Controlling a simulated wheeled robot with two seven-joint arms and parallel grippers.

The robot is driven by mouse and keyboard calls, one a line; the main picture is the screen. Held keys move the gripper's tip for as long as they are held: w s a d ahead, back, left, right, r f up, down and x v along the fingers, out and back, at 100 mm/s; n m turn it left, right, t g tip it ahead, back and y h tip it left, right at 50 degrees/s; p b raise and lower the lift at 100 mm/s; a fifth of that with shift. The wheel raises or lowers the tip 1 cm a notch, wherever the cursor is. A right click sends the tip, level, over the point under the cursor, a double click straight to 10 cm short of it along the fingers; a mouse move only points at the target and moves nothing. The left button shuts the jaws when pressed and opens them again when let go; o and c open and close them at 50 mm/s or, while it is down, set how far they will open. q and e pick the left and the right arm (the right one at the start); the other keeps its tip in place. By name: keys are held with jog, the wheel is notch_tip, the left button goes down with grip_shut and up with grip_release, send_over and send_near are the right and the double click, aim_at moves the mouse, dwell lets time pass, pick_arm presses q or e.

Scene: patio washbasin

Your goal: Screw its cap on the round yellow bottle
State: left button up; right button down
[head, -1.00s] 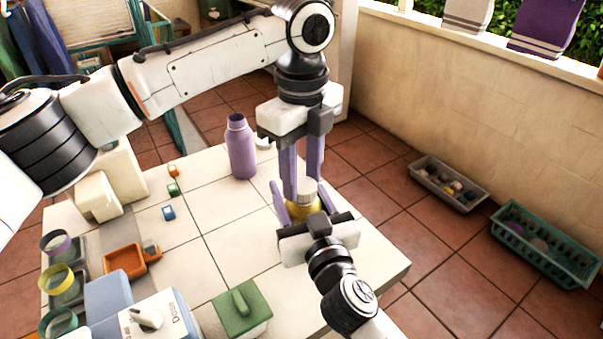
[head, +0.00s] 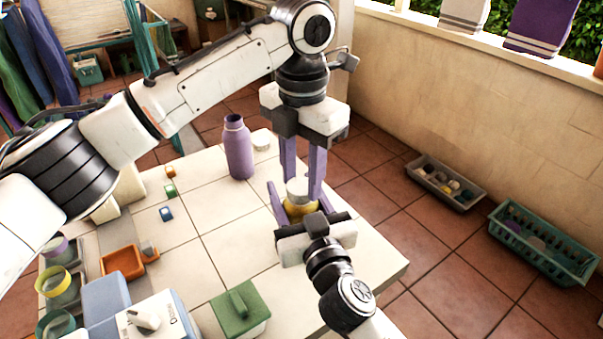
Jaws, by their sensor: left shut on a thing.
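The round yellow bottle (head: 301,211) stands near the right edge of the tiled table, partly hidden by my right gripper. A pale cap (head: 297,187) sits at the bottle's top; I cannot tell whether its thread has caught. My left gripper (head: 303,184) points straight down from above, its purple fingers shut on the cap. My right gripper (head: 299,203) reaches in from the lower right, its purple fingers on both sides of the bottle, shut on it; the contact is partly hidden.
A purple bottle (head: 238,148) and a small pale round item (head: 261,140) stand behind to the left. A green lidded box (head: 240,311), an orange tray (head: 123,261) and small blocks are on the table. Crates (head: 545,245) lie on the floor right. Middle tiles are clear.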

pick_arm(q)
jog(key=o, duration=1)
jog(key=shift+r, duration=2.3)
jog(key=shift+c, duration=0.5)
